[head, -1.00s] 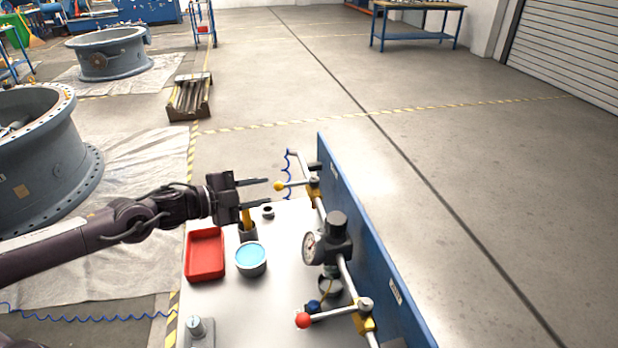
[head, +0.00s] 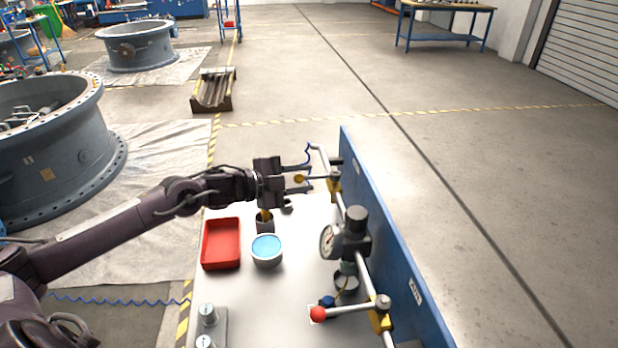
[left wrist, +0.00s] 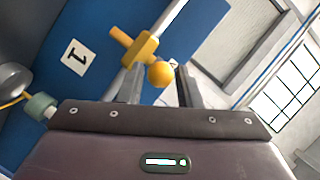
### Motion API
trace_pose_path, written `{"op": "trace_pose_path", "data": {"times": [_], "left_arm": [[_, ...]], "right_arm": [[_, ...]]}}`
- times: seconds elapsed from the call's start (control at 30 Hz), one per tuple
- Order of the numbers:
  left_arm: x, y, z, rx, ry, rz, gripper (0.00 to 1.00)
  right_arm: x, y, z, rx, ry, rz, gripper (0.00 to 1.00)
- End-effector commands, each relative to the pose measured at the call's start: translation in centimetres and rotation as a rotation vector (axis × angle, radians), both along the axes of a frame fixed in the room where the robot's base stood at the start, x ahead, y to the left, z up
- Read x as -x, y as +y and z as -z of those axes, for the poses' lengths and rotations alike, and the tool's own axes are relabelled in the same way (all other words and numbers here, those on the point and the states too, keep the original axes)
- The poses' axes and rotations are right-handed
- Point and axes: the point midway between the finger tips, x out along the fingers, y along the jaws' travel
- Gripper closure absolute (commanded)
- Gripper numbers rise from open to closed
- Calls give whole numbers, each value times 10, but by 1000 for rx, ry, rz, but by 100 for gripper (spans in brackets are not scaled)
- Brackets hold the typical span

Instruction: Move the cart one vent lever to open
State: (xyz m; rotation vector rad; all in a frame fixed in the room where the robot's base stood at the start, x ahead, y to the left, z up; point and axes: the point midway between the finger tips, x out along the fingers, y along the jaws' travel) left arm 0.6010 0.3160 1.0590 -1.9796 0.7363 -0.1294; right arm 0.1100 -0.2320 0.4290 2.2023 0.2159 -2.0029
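A lever with a yellow ball knob (head: 299,179) sits on the far pipe valve of the cart's blue panel (head: 385,235). In the left wrist view, the yellow knob (left wrist: 160,74) shows between the finger ends, in front of a yellow valve part (left wrist: 139,50). A label reading 1 (left wrist: 73,57) is on the panel there. My left gripper (head: 303,179) is open, its fingers on either side of the knob; I cannot tell whether they touch it. A second lever with a red ball knob (head: 317,314) is on the near valve (head: 380,318). My right gripper is not in view.
On the cart top (head: 285,325) stand a red tray (head: 221,244), a blue-topped can (head: 266,250) and a dark cup (head: 265,224) with a yellow handle. A gauge (head: 329,241) stands on the pipe between the valves. The floor right of the panel is clear.

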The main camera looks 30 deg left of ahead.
Motion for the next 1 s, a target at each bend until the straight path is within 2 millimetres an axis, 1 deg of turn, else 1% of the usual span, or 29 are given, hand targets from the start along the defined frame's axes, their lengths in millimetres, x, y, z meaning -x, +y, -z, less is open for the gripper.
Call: {"op": "trace_pose_path", "data": {"times": [0.03, 0.2, 0.6, 0.67, 0.8, 0.87, 1.0], "left_arm": [[-5, -2, -1, 5, -2, -3, 68], [-15, -9, 3, 2, 1, -3, 68], [-18, -12, 5, -1, 1, 0, 68], [-18, -12, 5, 0, 2, -1, 75], [-18, -12, 5, 0, 2, -1, 93], [-18, -12, 5, 0, 2, -1, 100], [-18, -12, 6, 0, 2, -1, 100]], "right_arm": [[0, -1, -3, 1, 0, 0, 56], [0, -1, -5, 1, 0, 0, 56], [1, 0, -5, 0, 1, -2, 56], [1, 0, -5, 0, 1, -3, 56], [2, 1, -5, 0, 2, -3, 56], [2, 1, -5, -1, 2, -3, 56], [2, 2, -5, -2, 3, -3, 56]]}}
